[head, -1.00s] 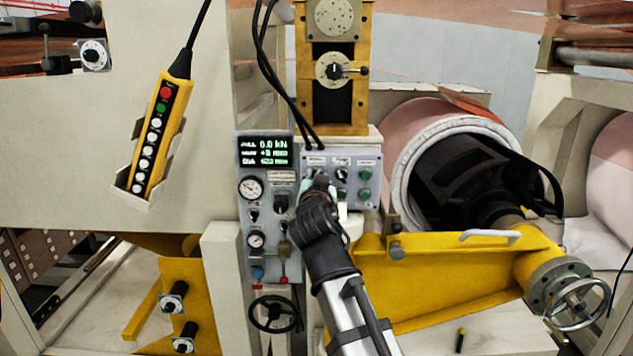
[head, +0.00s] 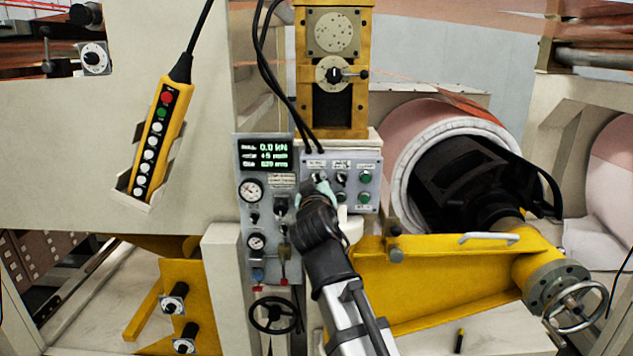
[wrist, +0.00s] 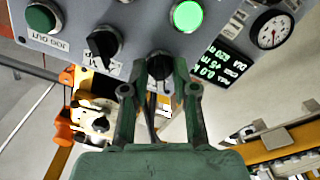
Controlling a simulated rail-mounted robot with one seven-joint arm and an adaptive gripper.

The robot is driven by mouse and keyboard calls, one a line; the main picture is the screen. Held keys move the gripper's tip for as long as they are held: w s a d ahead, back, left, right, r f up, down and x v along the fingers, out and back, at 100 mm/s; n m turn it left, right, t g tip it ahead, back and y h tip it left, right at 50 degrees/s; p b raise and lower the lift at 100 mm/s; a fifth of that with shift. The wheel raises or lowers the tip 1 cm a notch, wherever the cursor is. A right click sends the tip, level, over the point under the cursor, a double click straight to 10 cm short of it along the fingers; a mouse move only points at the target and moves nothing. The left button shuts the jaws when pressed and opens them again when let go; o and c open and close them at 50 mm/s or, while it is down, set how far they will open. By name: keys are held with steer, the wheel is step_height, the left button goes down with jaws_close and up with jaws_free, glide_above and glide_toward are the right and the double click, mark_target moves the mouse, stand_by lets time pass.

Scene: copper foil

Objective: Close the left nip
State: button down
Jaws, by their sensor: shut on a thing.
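My gripper (wrist: 160,85) has green fingers and is shut on a black selector knob (wrist: 160,65) on a grey control panel (wrist: 135,18). In the head view my gripper (head: 320,186) is at the left selector of the panel (head: 349,203), under the yellow column. The gripper and wrist hide most of this knob there. A second black selector (wrist: 103,42) stands beside the held one, untouched. A green button (wrist: 187,15) near the held knob is lit. The knob's label is not readable.
A display (head: 264,153) with green readouts is left of the panel, above gauges (head: 251,189) and small valves. A yellow pendant (head: 158,140) hangs at left. A yellow arm (head: 440,285) and roll (head: 420,140) are at right.

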stand_by(0.4)
steer(key=c, duration=1.3)
jaws_free()
steer(key=shift+o, duration=0.2)
steer(key=shift+s, duration=0.1)
steer(key=s, duration=0.7)
steer(key=shift+d, duration=0.15)
steer(key=shift+s+f, duration=0.1)
